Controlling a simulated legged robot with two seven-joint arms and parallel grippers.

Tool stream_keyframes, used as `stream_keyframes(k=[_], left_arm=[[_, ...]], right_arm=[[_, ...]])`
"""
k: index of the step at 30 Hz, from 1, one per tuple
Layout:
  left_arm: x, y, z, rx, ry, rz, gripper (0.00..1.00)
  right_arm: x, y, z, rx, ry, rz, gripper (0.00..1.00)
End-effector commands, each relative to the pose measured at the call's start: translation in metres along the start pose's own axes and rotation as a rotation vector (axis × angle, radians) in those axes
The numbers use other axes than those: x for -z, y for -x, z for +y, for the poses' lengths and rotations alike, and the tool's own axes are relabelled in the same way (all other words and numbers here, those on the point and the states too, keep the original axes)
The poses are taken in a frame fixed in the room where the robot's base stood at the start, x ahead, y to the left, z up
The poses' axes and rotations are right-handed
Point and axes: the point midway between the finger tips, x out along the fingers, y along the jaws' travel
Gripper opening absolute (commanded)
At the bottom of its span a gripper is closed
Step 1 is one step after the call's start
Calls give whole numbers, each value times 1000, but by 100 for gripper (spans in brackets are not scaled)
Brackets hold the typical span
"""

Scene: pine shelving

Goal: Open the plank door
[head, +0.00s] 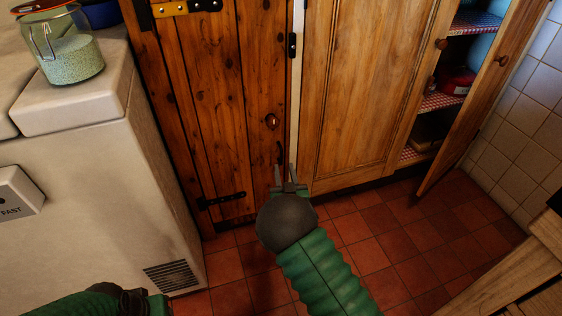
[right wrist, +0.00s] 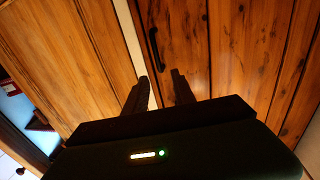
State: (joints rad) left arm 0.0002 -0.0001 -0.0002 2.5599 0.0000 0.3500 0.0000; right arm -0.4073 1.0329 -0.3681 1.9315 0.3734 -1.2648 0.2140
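The plank door (head: 215,90) is dark knotty wood and appears shut, with a black strap hinge (head: 222,199) low on its left side. A dark upright handle (head: 280,152) sits near its right edge, below a small round brass-like fitting (head: 271,121). My right gripper (head: 285,172) is just below the handle. In the right wrist view, the black handle (right wrist: 153,48) lies beyond the fingertips of my right gripper (right wrist: 160,77). The fingers are apart with nothing between them. Part of my left arm shows at the bottom left; its fingers do not show.
A paler cupboard door (head: 355,90) is right of the plank door. Farther right, another cupboard door (head: 478,95) stands open before shelves. A cream appliance (head: 100,190) with a glass jar (head: 72,50) on top stands at left. A wooden piece (head: 520,270) is at lower right.

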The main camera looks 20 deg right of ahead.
Motion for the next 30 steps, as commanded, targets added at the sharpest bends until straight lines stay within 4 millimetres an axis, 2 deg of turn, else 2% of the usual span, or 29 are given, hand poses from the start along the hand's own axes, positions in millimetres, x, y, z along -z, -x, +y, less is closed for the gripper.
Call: stream_keyframes(k=[1, 3, 6, 10, 20, 27, 30], left_arm=[[-3, -14, 0, 0, 0, 0, 39], [-5, -22, 0, 0, 0, 0, 39], [-8, -32, 0, 0, 0, 0, 39], [-9, -39, 0, 0, 0, 0, 39], [-9, -39, 0, 0, 0, 0, 39], [-9, -39, 0, 0, 0, 0, 39], [-9, -39, 0, 0, 0, 0, 39]], right_arm=[[-6, -13, 1, -1, -2, 5, 31], [-6, -31, 0, -1, -1, 5, 31], [-5, -53, 0, 0, -1, 4, 31], [-3, -71, 0, -1, -1, 2, 31], [0, -78, 0, -1, 0, -1, 31], [0, -78, 0, -1, 0, -1, 1], [0, -77, 1, -2, 0, -1, 0]])
